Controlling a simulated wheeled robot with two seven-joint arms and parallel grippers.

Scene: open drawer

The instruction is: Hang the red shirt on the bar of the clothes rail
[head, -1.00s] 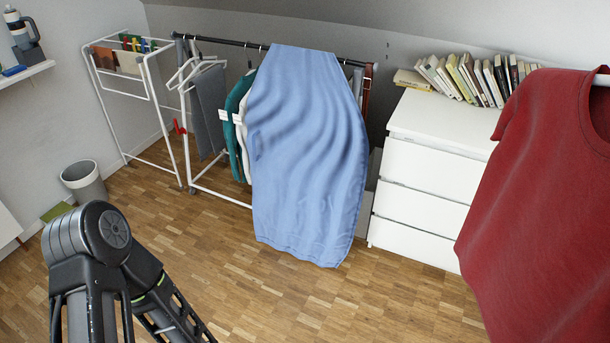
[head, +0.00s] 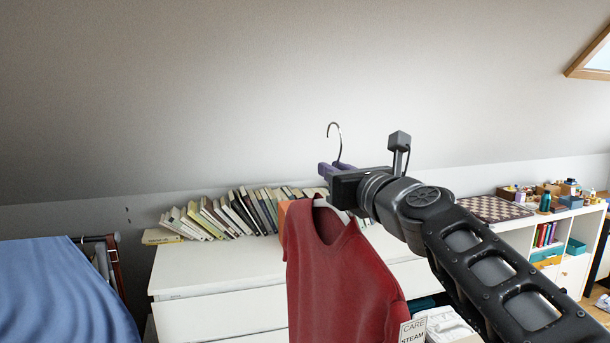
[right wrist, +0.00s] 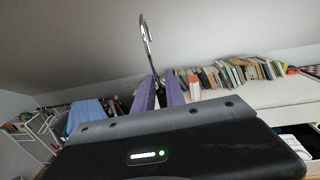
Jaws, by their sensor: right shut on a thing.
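The red shirt (head: 335,265) hangs on a white hanger (head: 333,210) in front of the white dresser. My right gripper (head: 325,170) is shut on the hanger near the base of its metal hook, which rises upright above the purple fingers. The hook (right wrist: 147,40) also stands between the fingers (right wrist: 158,92) in the right wrist view. The end of the clothes rail's bar (head: 95,238) shows at the far left, mostly hidden by a blue cloth (head: 55,290). The shirt is well to the right of the rail. My left gripper is out of view.
A row of books (head: 235,212) stands on the white dresser (head: 200,265) behind the shirt. A shelf unit (head: 575,222) with a chessboard (head: 493,208) is at the right. The sloped ceiling (head: 250,90) is above. A drawer below the dresser top appears open.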

